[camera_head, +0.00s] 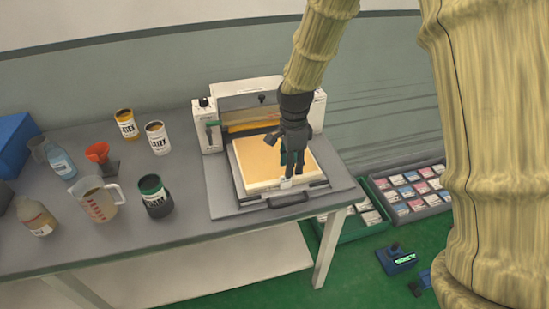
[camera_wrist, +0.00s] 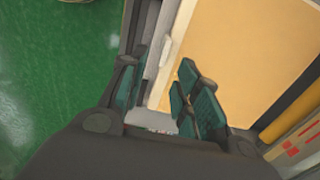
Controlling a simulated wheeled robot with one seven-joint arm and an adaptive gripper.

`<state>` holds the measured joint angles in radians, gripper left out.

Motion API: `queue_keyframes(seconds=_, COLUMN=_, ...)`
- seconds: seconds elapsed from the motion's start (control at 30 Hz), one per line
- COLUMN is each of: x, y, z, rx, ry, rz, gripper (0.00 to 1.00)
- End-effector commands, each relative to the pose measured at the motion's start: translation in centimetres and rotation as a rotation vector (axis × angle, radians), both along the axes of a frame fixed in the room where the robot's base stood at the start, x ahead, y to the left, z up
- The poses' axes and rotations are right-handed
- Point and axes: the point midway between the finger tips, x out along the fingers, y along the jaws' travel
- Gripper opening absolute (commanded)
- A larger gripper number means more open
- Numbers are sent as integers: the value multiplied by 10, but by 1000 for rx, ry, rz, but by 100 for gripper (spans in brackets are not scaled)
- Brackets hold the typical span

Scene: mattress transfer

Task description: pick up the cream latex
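The cream latex appears to be the flat, pale slab with a tan-orange top (camera_head: 258,160) lying in a grey-and-white press-like machine (camera_head: 225,200) on the table. In the wrist view its tan top (camera_wrist: 240,50) fills the upper right, with a pale edge along its left side. My gripper (camera_head: 283,150) points down over the right part of the slab and covers some of it. In the wrist view my gripper (camera_wrist: 160,85) is open, its green-padded fingers apart near the slab's edge and the machine's metal rim. I see nothing held; contact with the slab cannot be told.
Left on the table (camera_head: 185,220) stand a yellow can (camera_head: 126,124), a white can (camera_head: 157,138), a dark green can (camera_head: 155,196), a measuring jug (camera_head: 99,201) and several bottles. A handle (camera_head: 288,201) juts from the machine's front. Crates of small packs (camera_head: 412,190) lie on the green floor.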

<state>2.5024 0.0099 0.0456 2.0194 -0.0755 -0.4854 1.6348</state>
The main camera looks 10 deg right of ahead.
Motion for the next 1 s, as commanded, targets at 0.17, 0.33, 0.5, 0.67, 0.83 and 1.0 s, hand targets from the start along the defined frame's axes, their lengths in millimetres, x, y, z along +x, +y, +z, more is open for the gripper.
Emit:
queue_keyframes(seconds=0.17, x=0, y=0, z=-5, rx=0, ry=1, rz=1, gripper=32)
queue_keyframes(seconds=0.33, x=1, y=0, z=-19, rx=1, ry=2, rz=1, gripper=32)
queue_keyframes(seconds=0.5, x=2, y=0, z=-36, rx=1, ry=3, rz=1, gripper=32)
queue_keyframes(seconds=0.67, x=2, y=0, z=-49, rx=1, ry=2, rz=1, gripper=32)
queue_keyframes(seconds=0.83, x=3, y=0, z=-54, rx=1, ry=0, rz=1, gripper=32)
queue_keyframes(seconds=1.0, x=3, y=0, z=-54, rx=1, ry=-1, rz=1, gripper=32)
